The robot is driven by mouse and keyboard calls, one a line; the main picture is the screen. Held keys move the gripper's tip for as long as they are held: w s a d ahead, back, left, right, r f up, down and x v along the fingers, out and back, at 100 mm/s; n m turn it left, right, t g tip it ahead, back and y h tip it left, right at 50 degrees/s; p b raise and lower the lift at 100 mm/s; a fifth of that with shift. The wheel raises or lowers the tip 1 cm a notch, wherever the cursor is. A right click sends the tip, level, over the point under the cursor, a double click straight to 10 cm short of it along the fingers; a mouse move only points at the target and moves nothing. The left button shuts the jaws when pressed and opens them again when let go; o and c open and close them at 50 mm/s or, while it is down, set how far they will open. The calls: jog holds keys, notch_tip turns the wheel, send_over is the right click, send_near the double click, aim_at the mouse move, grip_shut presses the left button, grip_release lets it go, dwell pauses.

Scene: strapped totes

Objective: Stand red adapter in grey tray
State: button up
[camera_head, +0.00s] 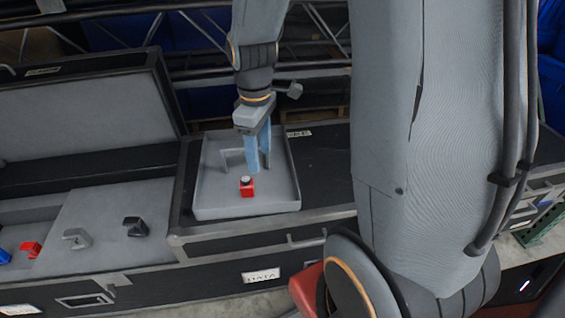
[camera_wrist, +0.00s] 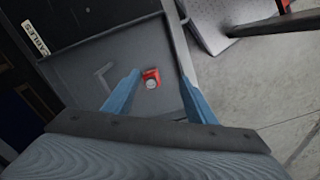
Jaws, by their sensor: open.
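The red adapter (camera_head: 247,187) stands upright on the floor of the grey tray (camera_head: 207,199), with a dark and pale round top facing up. In the wrist view the red adapter (camera_wrist: 151,78) shows with its pale round end toward the camera, between the lines of the fingers and beyond them. The tray also shows in the wrist view (camera_wrist: 75,75). My gripper (camera_head: 258,166) is open, its blue fingers pointing down over the tray, just behind the adapter in the head view. In the wrist view the gripper (camera_wrist: 163,92) holds nothing, and the adapter looks free of both fingers.
A grey L-shaped piece (camera_head: 230,158) is in the tray behind the adapter. An open case at left holds another red piece (camera_head: 31,249), a grey piece (camera_head: 77,238), a black piece (camera_head: 135,227) and a blue piece (camera_head: 4,257). The tray rests on a black case lid (camera_head: 320,180).

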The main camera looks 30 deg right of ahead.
jog(key=s+d+r+m, duration=0.1)
jog(key=s+r+m, duration=0.1)
jog(key=s+m, duration=0.3)
jog(key=s+d+r+m, duration=0.2)
jog(key=s+m, duration=0.4)
jog(key=s, duration=0.1)
jog(key=shift+d, duration=0.15)
jog(key=shift+s, duration=0.1)
